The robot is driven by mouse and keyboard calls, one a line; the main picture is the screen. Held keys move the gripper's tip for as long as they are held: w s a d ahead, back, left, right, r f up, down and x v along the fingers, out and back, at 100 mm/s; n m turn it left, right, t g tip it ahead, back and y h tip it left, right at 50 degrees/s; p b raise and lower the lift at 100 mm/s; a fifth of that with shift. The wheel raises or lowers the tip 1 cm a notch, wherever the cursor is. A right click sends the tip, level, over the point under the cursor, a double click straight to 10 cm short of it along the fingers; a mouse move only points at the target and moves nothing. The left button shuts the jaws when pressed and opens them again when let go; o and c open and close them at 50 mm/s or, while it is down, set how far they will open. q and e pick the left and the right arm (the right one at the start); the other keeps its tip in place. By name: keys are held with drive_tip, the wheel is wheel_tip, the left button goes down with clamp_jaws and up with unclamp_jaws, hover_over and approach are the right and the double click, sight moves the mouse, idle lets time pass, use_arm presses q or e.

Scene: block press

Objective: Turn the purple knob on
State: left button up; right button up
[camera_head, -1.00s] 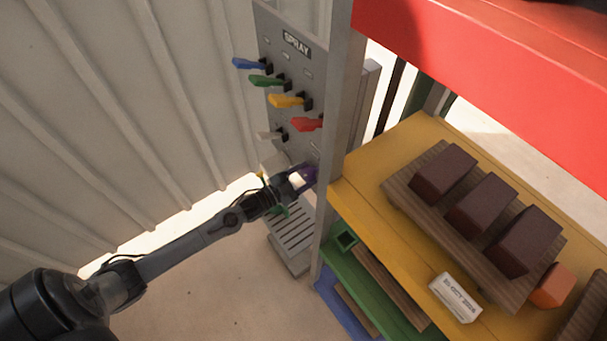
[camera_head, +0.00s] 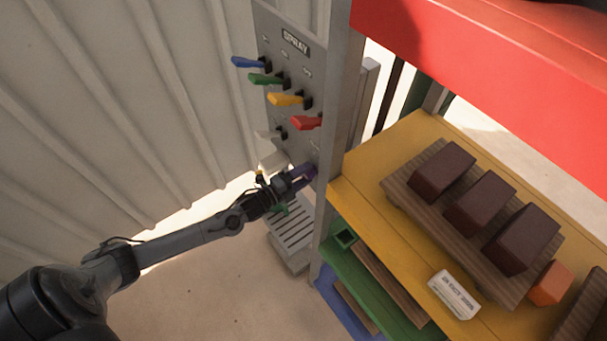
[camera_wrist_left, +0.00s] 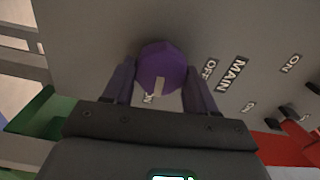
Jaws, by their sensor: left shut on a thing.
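The purple knob (camera_wrist_left: 162,62) sits on the grey panel in the left wrist view, between the two fingers of my left gripper (camera_wrist_left: 160,92). The fingers are shut on its sides. A pale pointer strip on the knob points toward the gripper, at a partly hidden small label (camera_wrist_left: 148,98). An OFF label (camera_wrist_left: 209,66) and a MAIN label (camera_wrist_left: 231,74) lie to the right of the knob. In the head view the gripper (camera_head: 303,178) meets the low part of the panel (camera_head: 290,75), and the knob (camera_head: 310,170) is mostly hidden. My right gripper is not in view.
Blue (camera_head: 249,62), green (camera_head: 267,79), yellow (camera_head: 286,99) and red (camera_head: 306,123) levers stick out above the gripper. A shelf post (camera_head: 345,95) stands close at the right. The yellow shelf (camera_head: 365,205) holds dark blocks (camera_head: 480,203) on a board. A corrugated wall (camera_head: 120,110) is at the left.

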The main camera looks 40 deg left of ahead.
use_arm(q)
drive_tip(key=shift+m, duration=0.6)
drive_tip(key=o, duration=1)
drive_tip(key=v, duration=1)
drive_tip(key=shift+s, duration=0.4)
